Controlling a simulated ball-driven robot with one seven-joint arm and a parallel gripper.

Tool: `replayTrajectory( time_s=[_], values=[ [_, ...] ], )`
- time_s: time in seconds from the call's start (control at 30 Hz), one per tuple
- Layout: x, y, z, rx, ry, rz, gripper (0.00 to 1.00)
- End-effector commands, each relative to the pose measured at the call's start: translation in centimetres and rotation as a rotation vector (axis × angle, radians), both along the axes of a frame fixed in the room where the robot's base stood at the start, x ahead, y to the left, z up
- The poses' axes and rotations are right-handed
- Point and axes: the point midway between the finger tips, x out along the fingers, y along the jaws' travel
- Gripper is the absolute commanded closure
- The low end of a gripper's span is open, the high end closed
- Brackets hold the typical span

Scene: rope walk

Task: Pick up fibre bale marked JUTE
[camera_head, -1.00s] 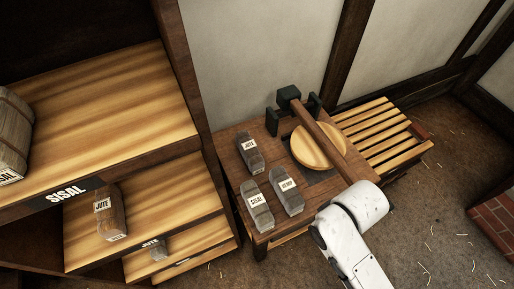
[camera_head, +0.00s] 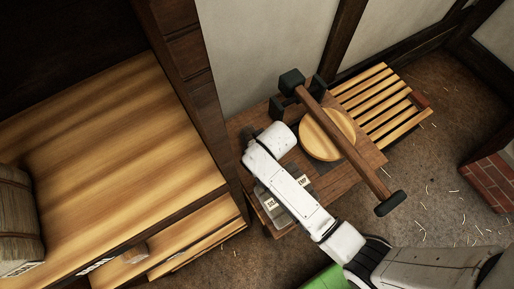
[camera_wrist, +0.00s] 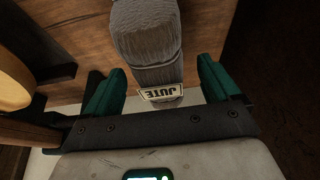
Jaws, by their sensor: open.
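The grey fibre bale marked JUTE (camera_wrist: 148,35) shows in the wrist view, its label facing me upside down. It lies on the wooden table. My gripper (camera_wrist: 160,82) is open, with one green finger on either side of the bale's labelled end. I cannot tell whether the fingers touch it. In the head view my white arm hides this bale and the gripper. The SISAL bale (camera_head: 268,204) and HEMP bale (camera_head: 303,181) on the table (camera_head: 373,158) are partly covered by my arm.
A round wooden disc (camera_head: 322,140) and a long lever (camera_head: 345,150) stand close beside my arm. A slatted rack (camera_head: 380,100) is behind right. A shelf unit (camera_head: 110,150) with a large bale (camera_head: 15,215) stands at left. Bricks (camera_head: 490,180) are at far right.

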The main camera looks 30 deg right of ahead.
Motion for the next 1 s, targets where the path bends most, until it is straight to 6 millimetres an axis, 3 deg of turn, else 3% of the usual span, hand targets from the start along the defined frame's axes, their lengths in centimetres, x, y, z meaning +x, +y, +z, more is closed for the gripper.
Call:
replayTrajectory(
  time_s=[0.53,0.87,1.0],
  values=[
    [1.9,-0.1,-4.8,-0.001,0.003,-0.001,0.11],
    [2.1,-0.1,-5.2,0.000,0.001,-0.001,0.11],
    [2.1,-0.1,-5.1,0.000,0.001,-0.001,0.24]
  ],
)
